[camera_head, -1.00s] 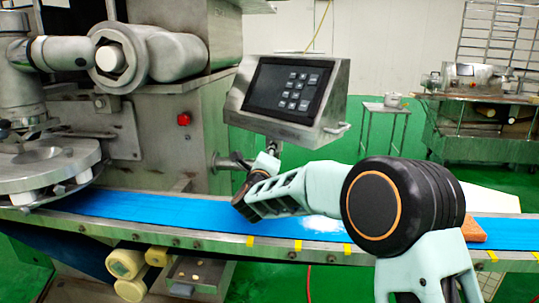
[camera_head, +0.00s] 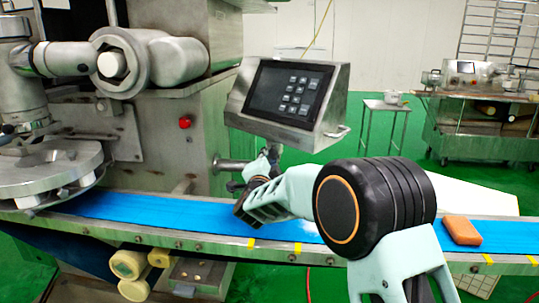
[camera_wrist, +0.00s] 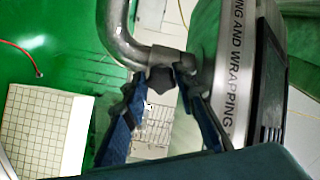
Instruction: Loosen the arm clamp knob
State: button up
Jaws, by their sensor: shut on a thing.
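The arm clamp knob (camera_wrist: 160,79) is a dark, lobed knob at the end of the bent metal arm (camera_wrist: 120,40) in the wrist view. My gripper (camera_wrist: 158,78) has its two blue fingers on either side of the knob and is shut on it. In the head view my gripper (camera_head: 262,166) is below the control panel (camera_head: 290,92), by the panel's support. The knob cannot be made out there, as it is small and my gripper is in the way. The panel's side, with lettering, shows at the right of the wrist view (camera_wrist: 232,75).
A blue conveyor belt (camera_head: 150,216) runs below my arm, with an orange block (camera_head: 461,230) on it. The steel machine (camera_head: 205,135) with a red button (camera_head: 185,122) stands at left. A small table (camera_head: 386,108) stands behind, on open green floor.

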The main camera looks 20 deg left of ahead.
jog(key=n+p, duration=0.2)
jog(key=n, duration=0.2)
jog(key=shift+n, duration=0.3)
jog(key=shift+d+f+n+p, duration=0.15)
jog(key=shift+n+p, duration=0.6)
jog(key=shift+n, duration=1.15)
jog(key=o, duration=1.2)
jog(key=shift+c, duration=0.2)
jog(key=v, duration=1.2)
